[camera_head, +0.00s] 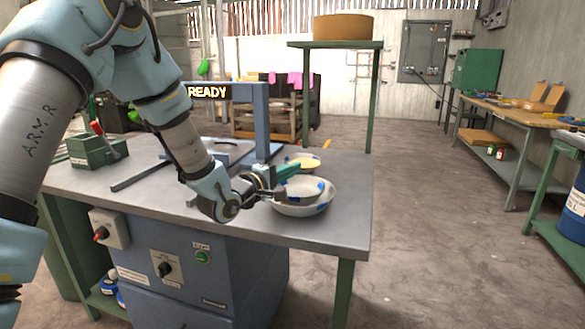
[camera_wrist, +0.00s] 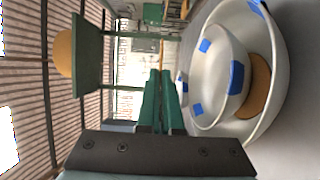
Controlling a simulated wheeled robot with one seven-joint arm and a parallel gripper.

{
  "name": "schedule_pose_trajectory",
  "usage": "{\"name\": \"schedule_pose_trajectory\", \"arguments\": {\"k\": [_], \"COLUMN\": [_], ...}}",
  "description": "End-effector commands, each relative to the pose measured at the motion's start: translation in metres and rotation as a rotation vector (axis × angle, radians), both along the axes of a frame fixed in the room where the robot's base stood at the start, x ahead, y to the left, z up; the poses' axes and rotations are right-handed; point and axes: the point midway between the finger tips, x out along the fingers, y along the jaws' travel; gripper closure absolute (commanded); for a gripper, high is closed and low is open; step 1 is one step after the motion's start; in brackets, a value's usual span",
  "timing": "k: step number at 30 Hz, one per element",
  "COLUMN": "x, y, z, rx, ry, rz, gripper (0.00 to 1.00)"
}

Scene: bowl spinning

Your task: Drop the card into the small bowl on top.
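The small bowl (camera_head: 300,187), white with blue patches, sits inside a larger bowl (camera_head: 326,202) of the same pattern on the grey workbench. In the wrist view the small bowl (camera_wrist: 207,45) lies right of my fingers, within the larger bowl (camera_wrist: 281,60). My gripper (camera_head: 296,168) is at the bowls, its green fingers over the small bowl's far left side. In the wrist view the fingertips (camera_wrist: 160,72) are close together with a very narrow gap. I cannot make out a card, so I cannot tell whether they hold one.
A tan-orange piece (camera_wrist: 257,86) shows between the two bowls. A yellow dish (camera_head: 304,160) stands behind them on the workbench (camera_head: 335,225). A blue frame (camera_head: 261,125) with a READY sign rises behind my arm. The bench's right front corner is clear.

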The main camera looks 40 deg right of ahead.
Motion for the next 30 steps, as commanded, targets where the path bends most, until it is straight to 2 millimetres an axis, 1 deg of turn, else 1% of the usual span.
{"name": "schedule_pose_trajectory", "arguments": {"k": [6, 7, 15, 16, 22, 25, 28, 30], "x": [0.0, 0.0, 0.0, 0.0, 0.0, 0.0, -0.002, -0.003], "y": [0.0, 0.0, 0.0, 0.0, 0.0, 0.004, 0.014, 0.026], "z": [0.0, 0.0, 0.0, 0.0, 0.0, 0.0, -0.001, -0.001], "rx": [0.0, 0.0, 0.0, 0.0, 0.0, 0.0, 0.0, 0.001], "ry": [0.0, 0.0, 0.0, 0.0, 0.0, 0.0, 0.001, 0.001], "rz": [0.0, 0.0, 0.0, 0.0, 0.0, 0.001, 0.002, 0.004], "gripper": [1.0, 0.94, 0.64, 0.63, 0.63, 0.63, 0.63, 0.63]}}
